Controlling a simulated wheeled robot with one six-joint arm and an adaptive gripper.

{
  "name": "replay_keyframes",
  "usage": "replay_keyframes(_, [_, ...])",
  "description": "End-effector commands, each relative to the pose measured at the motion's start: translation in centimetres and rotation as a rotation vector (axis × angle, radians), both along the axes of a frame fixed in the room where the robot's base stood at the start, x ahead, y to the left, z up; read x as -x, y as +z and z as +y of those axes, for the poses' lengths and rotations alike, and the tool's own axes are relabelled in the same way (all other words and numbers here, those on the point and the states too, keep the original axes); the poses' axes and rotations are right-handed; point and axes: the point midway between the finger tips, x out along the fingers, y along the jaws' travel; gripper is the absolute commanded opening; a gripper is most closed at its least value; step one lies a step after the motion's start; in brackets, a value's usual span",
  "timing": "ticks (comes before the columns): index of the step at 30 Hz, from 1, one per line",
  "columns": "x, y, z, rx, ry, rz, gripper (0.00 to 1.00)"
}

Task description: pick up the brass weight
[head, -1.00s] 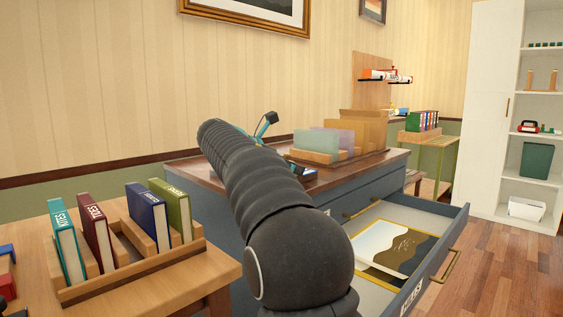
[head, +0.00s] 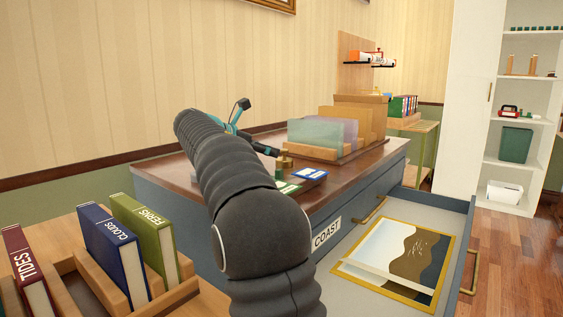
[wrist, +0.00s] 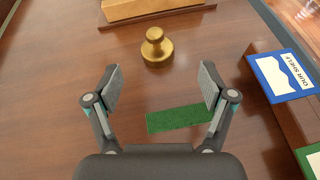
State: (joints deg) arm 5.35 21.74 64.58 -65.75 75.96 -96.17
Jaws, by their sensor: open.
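The brass weight (wrist: 157,47), a round gold base with a knob on top, stands upright on the brown wooden cabinet top (wrist: 60,90). In the head view the weight (head: 285,161) shows small, just beyond my gripper's end. My gripper (wrist: 161,84) is open and empty. In the wrist view its two fingers are spread wide, and the weight lies ahead of them, roughly centred between them and apart from both. In the head view my arm hides part of the cabinet top.
A green patch (wrist: 180,119) lies flat between my fingers in the wrist view. A blue-bordered card (wrist: 283,77) lies to the right. A wooden rack (head: 310,151) with upright dividers stands behind the weight. A drawer (head: 340,283) holding framed pictures is open in front.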

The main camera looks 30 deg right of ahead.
Motion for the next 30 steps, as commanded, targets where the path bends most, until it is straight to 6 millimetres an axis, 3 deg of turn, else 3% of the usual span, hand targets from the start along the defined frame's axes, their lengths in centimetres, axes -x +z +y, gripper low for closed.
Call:
replay_keyframes(6, [-0.7,-1.5,-3.2,0.000,0.000,0.000,0.82])
replay_keyframes(16, [-1.2,-2.2,-4.8,0.000,0.002,-0.001,0.82])
replay_keyframes(25, [-2.3,-4.0,-8.1,0.000,0.001,0.001,0.82])
replay_keyframes(30, [-2.5,-4.2,-8.7,0.000,0.003,-0.001,0.82])
